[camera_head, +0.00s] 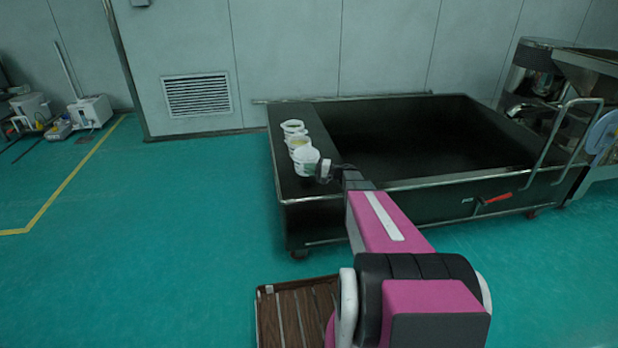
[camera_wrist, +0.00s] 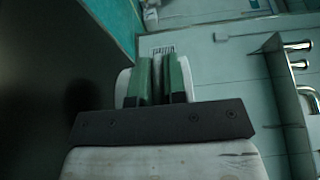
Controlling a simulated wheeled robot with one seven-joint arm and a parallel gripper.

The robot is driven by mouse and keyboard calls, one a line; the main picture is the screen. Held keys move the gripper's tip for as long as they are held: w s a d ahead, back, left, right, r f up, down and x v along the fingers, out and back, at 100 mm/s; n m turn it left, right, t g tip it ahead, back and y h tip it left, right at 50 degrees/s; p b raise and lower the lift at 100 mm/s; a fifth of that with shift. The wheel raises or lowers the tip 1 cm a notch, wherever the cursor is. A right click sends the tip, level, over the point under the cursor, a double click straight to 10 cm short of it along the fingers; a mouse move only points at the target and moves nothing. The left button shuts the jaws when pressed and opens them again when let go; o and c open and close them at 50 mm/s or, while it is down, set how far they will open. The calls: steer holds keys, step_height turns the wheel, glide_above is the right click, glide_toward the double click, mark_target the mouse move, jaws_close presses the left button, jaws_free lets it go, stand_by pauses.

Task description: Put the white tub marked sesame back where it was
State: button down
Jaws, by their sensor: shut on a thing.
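A white tub (camera_head: 306,160) is the nearest of three in a row at the left end of the black cart. My gripper (camera_head: 325,170) is at its right side, shut on it. In the wrist view my gripper (camera_wrist: 157,78) has its green-padded fingers close together, with part of the white tub (camera_wrist: 122,88) showing beyond them. No sesame marking is legible. The tub looks upright; whether its base touches the ledge cannot be told.
Two more white tubs, a middle one (camera_head: 298,142) and a far one (camera_head: 293,127), stand close behind on the ledge. The cart (camera_head: 290,185) has a deep, dark basin to the right and a metal rail. Steel machinery (camera_head: 535,75) stands at the right.

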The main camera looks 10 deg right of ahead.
steer(key=shift+f, duration=1.85)
steer(key=shift+f, duration=0.15)
steer(key=c, duration=1.2)
jaws_free()
steer(key=shift+o, duration=0.2)
